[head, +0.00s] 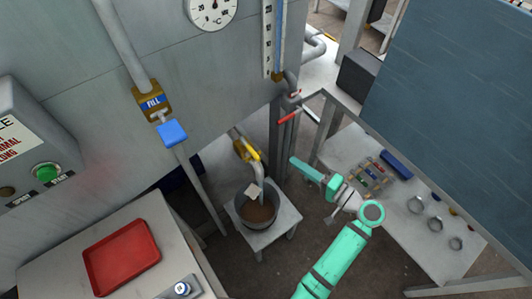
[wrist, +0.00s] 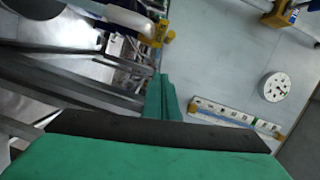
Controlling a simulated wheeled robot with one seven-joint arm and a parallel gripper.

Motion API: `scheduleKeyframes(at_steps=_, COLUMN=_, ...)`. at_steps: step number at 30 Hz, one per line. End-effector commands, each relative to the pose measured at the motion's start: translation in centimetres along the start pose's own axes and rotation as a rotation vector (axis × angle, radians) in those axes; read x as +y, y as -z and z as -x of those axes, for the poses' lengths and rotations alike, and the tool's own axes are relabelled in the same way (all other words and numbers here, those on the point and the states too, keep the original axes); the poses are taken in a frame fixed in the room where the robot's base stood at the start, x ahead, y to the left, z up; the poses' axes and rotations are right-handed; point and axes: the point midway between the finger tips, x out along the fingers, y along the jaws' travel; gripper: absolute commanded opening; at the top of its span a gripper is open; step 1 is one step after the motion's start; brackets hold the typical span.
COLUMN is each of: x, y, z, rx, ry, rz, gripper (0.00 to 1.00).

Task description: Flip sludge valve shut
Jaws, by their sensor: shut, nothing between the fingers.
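A valve with a yellow handle (head: 247,151) sits on a pipe low on the grey tank wall in the head view. Its bent outlet points down over a dark bucket (head: 243,218) holding brown liquid. I take this for the sludge valve, though I cannot read a label on it. Yellow parts, likely of the same valve (wrist: 160,30), show at the top of the wrist view. My teal gripper (head: 294,161) is to the right of the valve, apart from it. Its fingers (wrist: 164,80) are shut together and empty in the wrist view.
A blue-handled FILL valve (head: 172,133) is higher on the wall. A red lever (head: 289,116) is close above my gripper. The bucket stands on a small stool (head: 278,230). A table (head: 345,145) with small parts is at right; a red tray (head: 121,257) lies at lower left.

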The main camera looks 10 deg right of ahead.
Motion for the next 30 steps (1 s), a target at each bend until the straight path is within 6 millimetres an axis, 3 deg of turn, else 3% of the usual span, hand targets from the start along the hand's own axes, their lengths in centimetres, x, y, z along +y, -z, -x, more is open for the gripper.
scheduleKeyframes(at_steps=5, x=-1.1, y=0.5, z=0.4, rx=-0.020, ry=0.028, rz=0.008, gripper=0.00)
scheduleKeyframes(at_steps=17, x=-1.1, y=0.5, z=0.1, rx=-0.021, ry=0.029, rz=0.008, gripper=0.00)
scheduleKeyframes(at_steps=22, x=-1.1, y=0.4, z=-1.7, rx=-0.023, ry=0.028, rz=0.008, gripper=0.00)
scheduleKeyframes(at_steps=30, x=-1.3, y=0.3, z=-6.7, rx=-0.023, ry=0.028, rz=0.008, gripper=0.00)
